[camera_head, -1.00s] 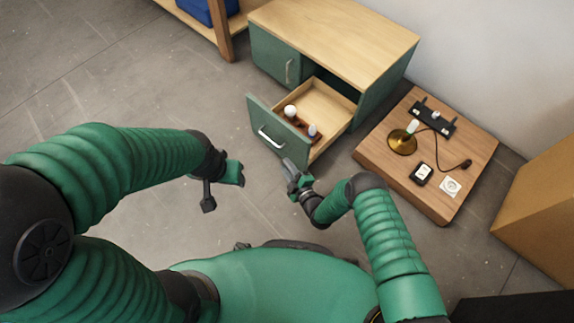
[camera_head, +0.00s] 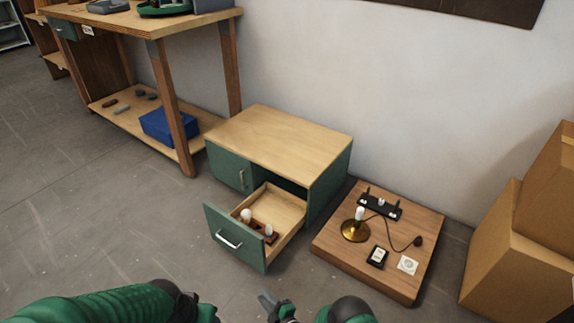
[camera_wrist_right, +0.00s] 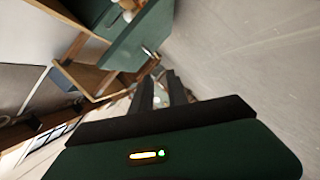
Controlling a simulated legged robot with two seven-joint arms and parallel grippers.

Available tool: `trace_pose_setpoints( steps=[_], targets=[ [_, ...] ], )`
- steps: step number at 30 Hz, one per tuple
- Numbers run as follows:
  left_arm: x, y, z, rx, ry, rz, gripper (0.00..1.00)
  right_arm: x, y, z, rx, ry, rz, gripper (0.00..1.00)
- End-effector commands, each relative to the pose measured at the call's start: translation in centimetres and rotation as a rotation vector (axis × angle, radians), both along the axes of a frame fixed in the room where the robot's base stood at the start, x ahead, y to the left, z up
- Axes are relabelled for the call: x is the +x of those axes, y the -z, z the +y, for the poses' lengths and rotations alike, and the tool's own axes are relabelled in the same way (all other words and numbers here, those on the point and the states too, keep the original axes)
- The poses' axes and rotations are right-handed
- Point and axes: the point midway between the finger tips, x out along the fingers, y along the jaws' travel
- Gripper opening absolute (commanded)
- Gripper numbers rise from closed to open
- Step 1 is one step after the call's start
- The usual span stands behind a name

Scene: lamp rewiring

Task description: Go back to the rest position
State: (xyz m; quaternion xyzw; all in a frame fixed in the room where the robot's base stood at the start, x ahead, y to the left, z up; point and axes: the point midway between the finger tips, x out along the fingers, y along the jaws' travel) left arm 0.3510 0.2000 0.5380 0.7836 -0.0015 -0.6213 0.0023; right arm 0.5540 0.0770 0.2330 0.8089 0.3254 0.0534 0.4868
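My right gripper (camera_head: 268,300) is at the bottom edge of the head view, in front of the open drawer and apart from it. In the right wrist view its two dark fingers (camera_wrist_right: 160,92) stand apart with a gap and nothing held between them. My left arm shows at the lower left of the head view; its gripper is cut off below the frame. The green cabinet (camera_head: 330,185) has its drawer (camera_head: 222,236) pulled out, with light bulbs (camera_head: 246,215) in a brown holder inside. The brass lamp (camera_head: 355,231) stands upright on the low wooden platform (camera_head: 330,243).
A black holder (camera_head: 381,206), a black switch box (camera_head: 377,257), a white socket plate (camera_head: 407,265) and a corded plug (camera_head: 417,241) are on the platform. Cardboard boxes (camera_head: 515,250) stand at right, a workbench (camera_head: 160,22) at back left. The floor at left is clear.

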Motion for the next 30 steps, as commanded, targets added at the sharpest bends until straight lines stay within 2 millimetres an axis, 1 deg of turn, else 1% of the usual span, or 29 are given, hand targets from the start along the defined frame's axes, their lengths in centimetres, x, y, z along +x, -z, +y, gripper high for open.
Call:
trace_pose_setpoints(
  steps=[1,5,8,13,17,20,21,23,24,26,27,29,30],
  targets=[
    [0.0,-0.1,0.0,0.0,0.0,0.0,0.56,0.9,-0.8,-0.2,0.002,0.006,0.014,0.2],
    [0.0,-0.1,0.0,0.0,0.001,-0.001,0.56,2.1,-1.9,-0.6,0.0,0.02,0.071,0.2],
    [0.0,-0.1,0.0,0.0,0.0,0.0,0.56,3.1,-3.1,-1.1,-0.001,0.035,0.12,0.2],
    [0.0,-0.2,0.0,0.0,0.0,0.0,0.56,4.9,-5.8,-2.6,0.001,0.081,0.231,0.2],
    [0.0,-0.3,0.0,0.0,0.0,0.0,0.56,6.1,-8.6,-4.7,0.002,0.146,0.34,0.2],
    [0.0,-0.4,0.0,0.0,0.0,0.0,0.56,6.4,-11.6,-7.0,0.008,0.224,0.448,0.2],
    [0.0,-0.5,0.0,0.0,0.0,0.0,0.56,6.3,-13.1,-8.4,0.012,0.267,0.498,0.2],
    [0.0,-0.6,0.0,0.0,0.001,0.0,0.56,5.7,-15.8,-10.8,0.027,0.351,0.583,0.2],
    [0.0,-0.6,0.0,0.0,0.0,0.0,0.56,4.9,-17.7,-12.6,0.039,0.418,0.645,0.2],
    [0.0,-0.7,0.0,0.0,0.0,0.0,0.56,3.0,-20.5,-15.5,0.067,0.531,0.739,0.2],
    [0.0,-0.7,0.0,0.0,0.0,0.0,0.56,1.4,-22.2,-17.3,0.088,0.606,0.8,0.2],
    [0.0,-0.8,0.0,0.0,0.0,0.0,0.56,-1.3,-24.5,-19.7,0.126,0.719,0.881,0.2],
    [0.0,-0.8,0.0,0.0,0.0,0.0,0.56,-3.2,-25.7,-21.1,0.154,0.79,0.93,0.2]
  ],
)
